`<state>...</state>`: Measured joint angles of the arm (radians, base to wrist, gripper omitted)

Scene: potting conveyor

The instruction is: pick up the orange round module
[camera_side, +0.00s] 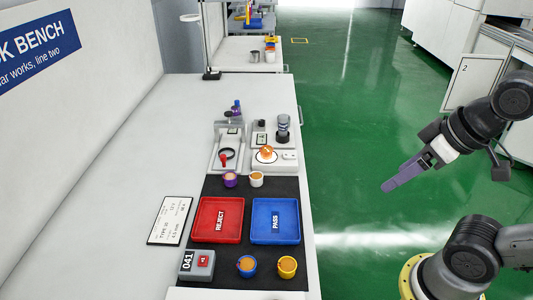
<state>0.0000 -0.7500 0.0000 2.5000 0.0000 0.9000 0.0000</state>
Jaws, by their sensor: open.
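A small orange round piece (266,152) sits on a white station (287,164) at the back of the dark mat. Several small round cups with orange tops also show: a purple one (230,181) and a white one (256,180) behind the trays, a blue one (247,267) and a yellow one (287,267) in front. I cannot tell for sure which is the module. My gripper (390,186), with purple fingers, is open and empty. It is well to the right of the bench in the picture, with the green floor behind it.
A red REJECT tray (200,220) and a blue PASS tray (294,222) lie side by side on the dark mat (249,246). A grey box marked 041 (199,266) and a white card (168,220) are at the left. A dark cylinder device (282,127) stands behind the white station.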

